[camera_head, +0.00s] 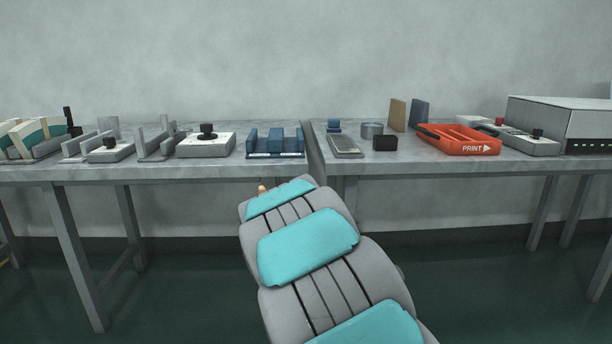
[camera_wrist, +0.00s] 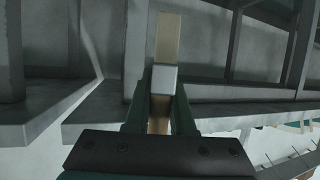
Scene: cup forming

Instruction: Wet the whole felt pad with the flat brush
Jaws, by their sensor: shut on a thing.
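My gripper (camera_wrist: 161,102) is shut on the flat brush, seen in the wrist view. The brush has tan bristles (camera_wrist: 168,38), a pale metal ferrule (camera_wrist: 163,79) and a wooden handle between the fingers. In the head view my arm hides the gripper; a small tan tip (camera_head: 262,188) shows beside the arm, below the table edge. A shallow grey tray (camera_head: 345,146) lies on the right table; its flat inside may be the felt pad, but I cannot tell. The brush is apart from it.
A round metal tin (camera_head: 372,130), a black block (camera_head: 385,143) and an orange PRINT tray (camera_head: 459,140) stand on the right table (camera_head: 420,158). Tan and blue boards stand upright behind. A blue rack (camera_head: 275,144) and a white box with a black knob (camera_head: 206,144) stand left.

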